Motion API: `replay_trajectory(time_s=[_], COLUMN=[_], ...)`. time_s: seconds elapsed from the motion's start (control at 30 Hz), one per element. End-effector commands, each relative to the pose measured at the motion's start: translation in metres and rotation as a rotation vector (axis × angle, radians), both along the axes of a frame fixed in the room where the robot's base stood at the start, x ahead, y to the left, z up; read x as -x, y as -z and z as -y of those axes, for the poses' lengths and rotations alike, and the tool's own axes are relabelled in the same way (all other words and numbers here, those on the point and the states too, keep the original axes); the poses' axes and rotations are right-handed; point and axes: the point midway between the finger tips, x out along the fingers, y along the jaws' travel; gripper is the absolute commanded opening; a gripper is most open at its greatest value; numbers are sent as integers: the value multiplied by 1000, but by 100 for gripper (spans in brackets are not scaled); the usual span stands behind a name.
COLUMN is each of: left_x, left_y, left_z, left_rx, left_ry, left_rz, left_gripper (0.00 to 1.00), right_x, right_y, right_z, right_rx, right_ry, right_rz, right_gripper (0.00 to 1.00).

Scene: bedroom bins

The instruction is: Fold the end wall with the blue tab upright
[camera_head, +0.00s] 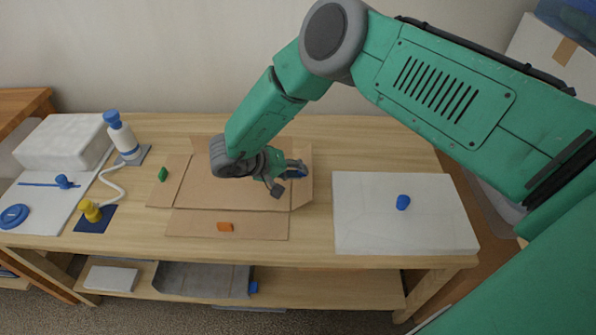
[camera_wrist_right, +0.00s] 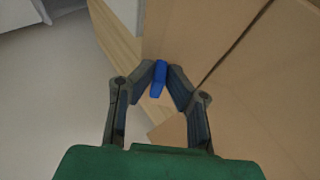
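A flattened cardboard box (camera_head: 225,188) lies on the wooden table with its panels spread out. The end wall with the blue tab is the right panel (camera_head: 303,197), partly hidden by my right gripper; it looks flat or nearly so. The blue tab (camera_wrist_right: 159,79) sits between my right gripper's fingertips (camera_wrist_right: 162,78) in the wrist view, which are closed in on both sides of it. In the head view the right gripper (camera_head: 290,178) is low over the right end of the box. My left gripper is not in view.
A green tab (camera_head: 163,174) marks the left panel and an orange tab (camera_head: 224,227) the front panel. A white board with a blue knob (camera_head: 403,202) lies right. Bare table separates box and board.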

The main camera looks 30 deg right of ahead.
Motion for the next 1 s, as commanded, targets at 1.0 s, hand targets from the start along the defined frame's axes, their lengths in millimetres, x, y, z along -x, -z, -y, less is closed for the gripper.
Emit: replay_trajectory(time_s=[1.0], left_x=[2], left_y=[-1], left_z=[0], left_rx=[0], left_ry=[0], left_rz=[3], left_gripper=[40], right_x=[-5], right_y=[-63], right_z=[-85], right_rx=[-3], right_ry=[-2], right_rz=[1], right_gripper=[31])
